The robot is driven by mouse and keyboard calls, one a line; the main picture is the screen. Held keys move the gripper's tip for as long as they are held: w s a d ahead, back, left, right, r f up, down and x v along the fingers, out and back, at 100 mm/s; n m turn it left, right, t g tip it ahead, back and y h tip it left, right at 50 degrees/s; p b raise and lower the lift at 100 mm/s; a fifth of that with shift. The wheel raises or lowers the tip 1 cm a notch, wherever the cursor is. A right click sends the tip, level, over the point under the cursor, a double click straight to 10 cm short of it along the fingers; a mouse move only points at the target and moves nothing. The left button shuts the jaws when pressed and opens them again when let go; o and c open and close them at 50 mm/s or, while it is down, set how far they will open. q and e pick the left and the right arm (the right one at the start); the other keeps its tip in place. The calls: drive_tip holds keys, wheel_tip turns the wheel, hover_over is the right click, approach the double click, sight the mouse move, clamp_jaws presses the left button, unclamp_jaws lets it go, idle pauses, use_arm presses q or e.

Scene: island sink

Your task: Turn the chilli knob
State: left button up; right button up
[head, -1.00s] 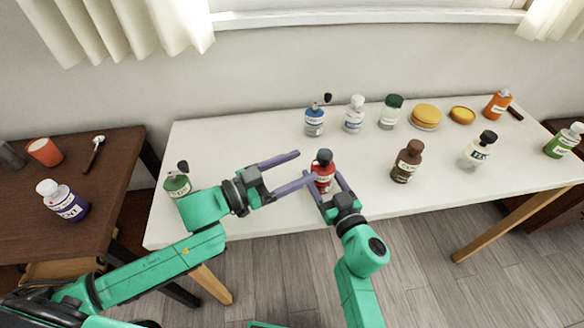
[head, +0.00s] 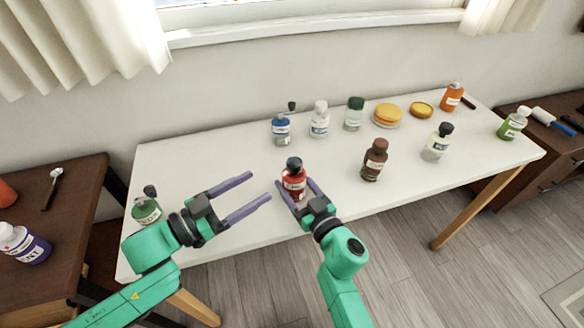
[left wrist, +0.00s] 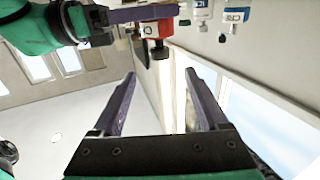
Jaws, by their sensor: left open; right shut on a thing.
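A red bottle (head: 294,186) with a dark knob (head: 294,163) on top stands upright near the front edge of the white table. Its label is too small to read in the head view. My right gripper (head: 295,193) is shut on the red bottle's body from the front. My left gripper (head: 261,186) is open and empty, to the left of the bottle and apart from it. In the left wrist view the red bottle (left wrist: 154,29) and its knob (left wrist: 159,53) appear upside down at the top, beyond the open fingers.
Blue (head: 281,131), white (head: 319,124) and green (head: 354,117) bottles stand behind on the white table (head: 220,150). A brown bottle (head: 374,162) stands to the right. A dark green bottle (head: 146,211) stands at the left end, near my left arm.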

sight(288, 168)
use_arm(q)
drive_tip(key=x, duration=1.2)
drive_tip(key=shift+a, duration=0.1)
clamp_jaws()
